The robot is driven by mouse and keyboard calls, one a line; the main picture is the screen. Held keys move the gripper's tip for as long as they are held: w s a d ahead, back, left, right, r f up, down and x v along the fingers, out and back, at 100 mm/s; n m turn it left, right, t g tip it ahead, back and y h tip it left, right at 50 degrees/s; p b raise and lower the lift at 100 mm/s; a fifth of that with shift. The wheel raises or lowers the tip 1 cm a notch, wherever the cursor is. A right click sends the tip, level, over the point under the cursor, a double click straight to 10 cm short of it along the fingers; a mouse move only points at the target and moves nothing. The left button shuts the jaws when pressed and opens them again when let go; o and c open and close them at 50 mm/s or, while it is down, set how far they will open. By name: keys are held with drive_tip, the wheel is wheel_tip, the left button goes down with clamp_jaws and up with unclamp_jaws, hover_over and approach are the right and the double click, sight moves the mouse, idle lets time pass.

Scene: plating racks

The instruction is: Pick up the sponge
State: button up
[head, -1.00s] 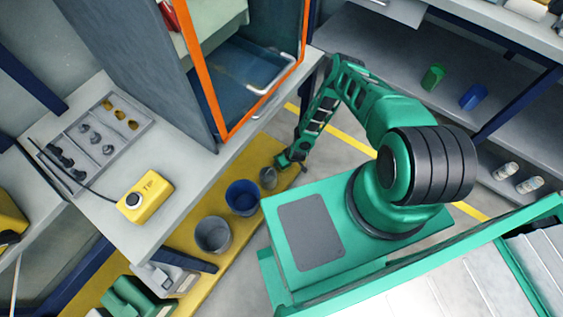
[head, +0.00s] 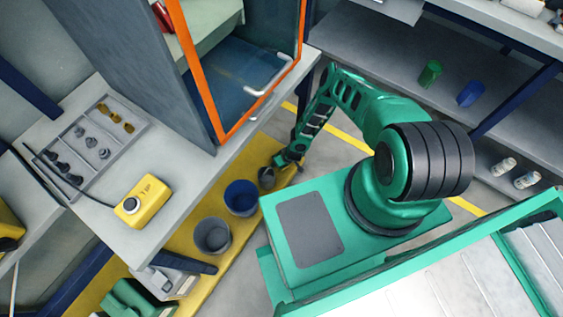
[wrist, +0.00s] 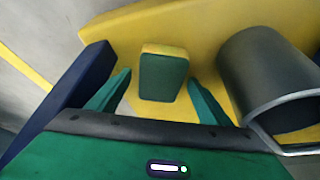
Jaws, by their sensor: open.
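The sponge (wrist: 163,78) is a small block with a dark green face and a yellow edge. In the wrist view it is on the yellow surface (wrist: 150,25), between the tips of my gripper's two green fingers. My gripper (wrist: 160,80) is open, with a visible gap between each finger and the sponge. In the head view my gripper (head: 287,160) reaches down by the yellow low shelf under the bench, near a small grey cup (head: 267,177). I cannot make out the sponge in the head view.
A grey cylindrical container (wrist: 262,75) stands close to my right finger, and a dark blue bar (wrist: 75,95) is close to the left. On the low shelf are a blue bucket (head: 241,197) and a grey bucket (head: 212,236). The bench edge (head: 255,120) overhangs nearby.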

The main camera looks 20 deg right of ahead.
idle(0.3)
drive_tip(key=c, duration=1.2)
drive_tip(key=shift+r, duration=0.2)
drive_tip(key=v, duration=0.3)
drive_tip(key=shift+a+r, duration=0.1)
drive_tip(key=shift+r, duration=0.25)
drive_tip(key=s+d, duration=0.4)
drive_tip(key=s, duration=1.2)
drive_tip(key=shift+s, duration=0.2)
